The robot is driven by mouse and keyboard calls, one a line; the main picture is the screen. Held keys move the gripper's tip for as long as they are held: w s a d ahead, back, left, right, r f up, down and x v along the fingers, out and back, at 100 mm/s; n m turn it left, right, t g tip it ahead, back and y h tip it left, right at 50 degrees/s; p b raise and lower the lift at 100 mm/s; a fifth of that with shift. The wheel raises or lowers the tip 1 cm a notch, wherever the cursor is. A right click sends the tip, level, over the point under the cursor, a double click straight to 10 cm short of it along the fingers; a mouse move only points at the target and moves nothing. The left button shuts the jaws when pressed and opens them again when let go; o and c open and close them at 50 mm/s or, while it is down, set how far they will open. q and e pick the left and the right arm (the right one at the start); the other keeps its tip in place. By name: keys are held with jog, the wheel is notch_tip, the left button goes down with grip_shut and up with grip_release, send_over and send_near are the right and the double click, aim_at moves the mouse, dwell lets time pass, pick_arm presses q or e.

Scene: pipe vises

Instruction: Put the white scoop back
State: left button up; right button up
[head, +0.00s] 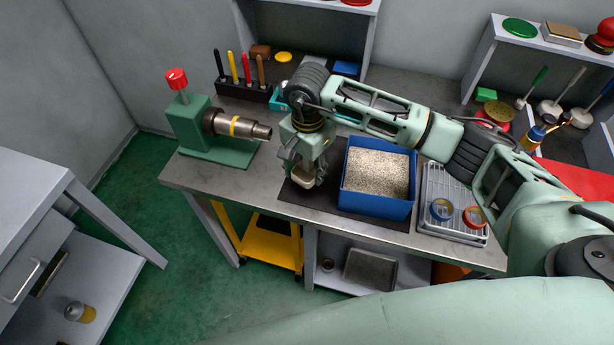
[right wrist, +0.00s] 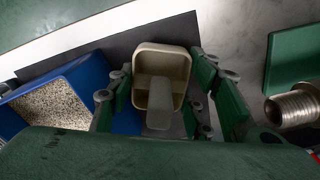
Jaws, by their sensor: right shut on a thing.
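The white scoop (right wrist: 161,66) is held between the fingers of my right gripper (right wrist: 160,110); its off-white bowl and handle show in the right wrist view. In the head view the scoop (head: 303,181) sits just below my right gripper (head: 304,168), over the dark mat (head: 296,196) to the left of the blue bin. The blue bin (head: 372,206) holds speckled granules (head: 376,173). I cannot tell whether the scoop touches the mat. My left gripper is not in view.
A green pipe vise (head: 196,137) with a threaded pipe (head: 240,127) stands on the left. A wire rack (head: 453,187) with blue and orange tape rolls is right of the bin. A tool holder (head: 243,91) stands behind. The bench's front edge is close to the mat.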

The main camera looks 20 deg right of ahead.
aim_at(307, 179)
notch_tip(307, 179, down, 6)
jog(key=shift+w+r+p, duration=0.1)
jog(key=shift+r+p, duration=0.15)
jog(key=shift+p, duration=0.55)
jog(key=shift+f, duration=0.1)
jog(key=shift+f+b, duration=0.15)
jog(key=shift+b, duration=0.15)
jog(key=o, duration=1)
jog(key=shift+r, duration=0.4)
notch_tip(307, 179, up, 10)
jog(key=b, duration=0.2)
jog(key=shift+r+b, duration=0.25)
jog(key=shift+b, duration=0.05)
jog(key=shift+r, duration=0.6)
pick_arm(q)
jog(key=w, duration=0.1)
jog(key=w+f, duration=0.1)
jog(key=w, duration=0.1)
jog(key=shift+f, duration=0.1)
